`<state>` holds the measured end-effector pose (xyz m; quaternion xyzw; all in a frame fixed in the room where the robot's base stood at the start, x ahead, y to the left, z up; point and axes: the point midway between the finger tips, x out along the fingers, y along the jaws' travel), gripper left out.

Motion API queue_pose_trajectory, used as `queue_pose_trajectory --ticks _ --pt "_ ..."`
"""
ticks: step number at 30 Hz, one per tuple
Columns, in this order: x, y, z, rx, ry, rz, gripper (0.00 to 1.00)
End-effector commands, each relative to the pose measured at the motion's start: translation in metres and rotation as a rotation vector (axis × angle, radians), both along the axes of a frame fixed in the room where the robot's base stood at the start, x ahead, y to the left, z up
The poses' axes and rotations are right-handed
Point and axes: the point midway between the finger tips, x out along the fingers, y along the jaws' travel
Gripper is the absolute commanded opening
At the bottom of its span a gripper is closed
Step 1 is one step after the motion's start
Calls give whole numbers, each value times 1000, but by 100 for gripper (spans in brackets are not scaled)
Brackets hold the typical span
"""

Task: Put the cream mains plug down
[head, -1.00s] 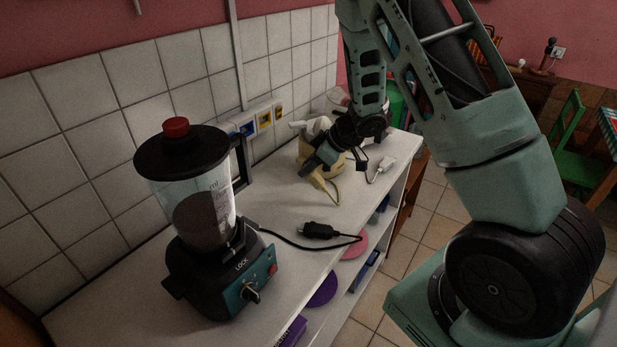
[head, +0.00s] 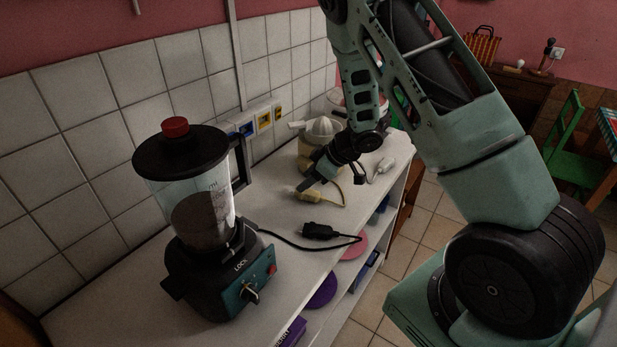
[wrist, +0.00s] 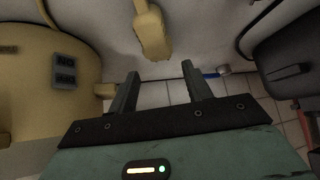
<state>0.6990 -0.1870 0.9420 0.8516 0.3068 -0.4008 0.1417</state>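The cream mains plug (head: 312,196) lies on the white counter (head: 285,225), in front of the cream juicer, with its cord running to the right. It also shows in the wrist view (wrist: 152,34), just beyond my fingertips. My gripper (head: 308,184) is close above and behind the plug in the head view. In the wrist view its two fingers (wrist: 159,73) are apart with nothing between them. The head view does not clearly show the gap between fingers and plug.
The cream juicer (head: 305,155) stands behind my gripper. A black plug (head: 320,231) and its cord lie nearer, beside the blender (head: 205,225). A white plug (head: 383,168) lies to the right. Coloured sockets (head: 263,121) are on the tiled wall. The counter's front edge drops to open shelves.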

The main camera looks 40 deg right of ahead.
Motion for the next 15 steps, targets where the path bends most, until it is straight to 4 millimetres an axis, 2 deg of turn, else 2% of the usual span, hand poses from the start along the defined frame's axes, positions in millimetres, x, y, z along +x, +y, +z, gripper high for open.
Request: queue_pose_trajectory --ticks 7,11,15 --pt "0 0 6 0 -1 -1 50" --pt "-7 -7 19 0 -3 -4 50" --pt "-21 -19 43 -1 -4 -4 50"
